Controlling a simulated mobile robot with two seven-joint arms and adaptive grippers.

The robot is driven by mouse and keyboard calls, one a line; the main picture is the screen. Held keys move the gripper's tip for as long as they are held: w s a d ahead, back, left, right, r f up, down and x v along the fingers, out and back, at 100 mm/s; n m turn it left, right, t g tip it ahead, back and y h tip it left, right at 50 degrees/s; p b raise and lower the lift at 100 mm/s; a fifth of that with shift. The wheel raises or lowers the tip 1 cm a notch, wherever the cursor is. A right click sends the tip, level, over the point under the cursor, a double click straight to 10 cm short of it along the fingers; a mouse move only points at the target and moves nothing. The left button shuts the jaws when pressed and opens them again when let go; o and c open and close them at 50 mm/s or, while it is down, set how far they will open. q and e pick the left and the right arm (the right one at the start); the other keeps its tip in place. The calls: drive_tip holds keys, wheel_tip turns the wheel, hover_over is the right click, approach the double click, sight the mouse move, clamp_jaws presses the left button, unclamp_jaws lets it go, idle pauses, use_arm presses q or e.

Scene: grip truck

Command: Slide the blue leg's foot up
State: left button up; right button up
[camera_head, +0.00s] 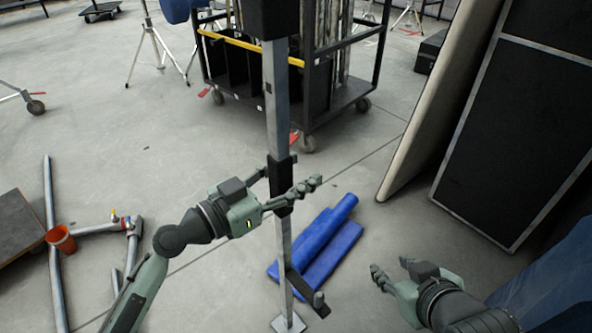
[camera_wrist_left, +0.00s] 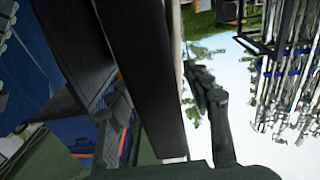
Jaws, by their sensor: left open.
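A grey upright pole (camera_head: 278,105) stands on a small flat foot plate (camera_head: 288,323), with a black collar (camera_head: 283,172) partway up and a black bracket (camera_head: 301,285) low on it. My left gripper (camera_head: 300,172) is open, with its fingers on either side of the pole at the collar. In the left wrist view a dark upright bar (camera_wrist_left: 150,75) passes between the open fingers; I cannot tell whether they touch it. My right gripper (camera_head: 391,266) is open and empty, low at the right. No blue leg is clearly identifiable.
Blue rolled pieces (camera_head: 322,243) lie on the floor behind the pole. A wheeled black cart (camera_head: 342,98) stands behind. Black panels (camera_head: 515,120) lean at the right.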

use_arm(q)
drive_tip(key=shift+c, duration=0.5)
clamp_jaws()
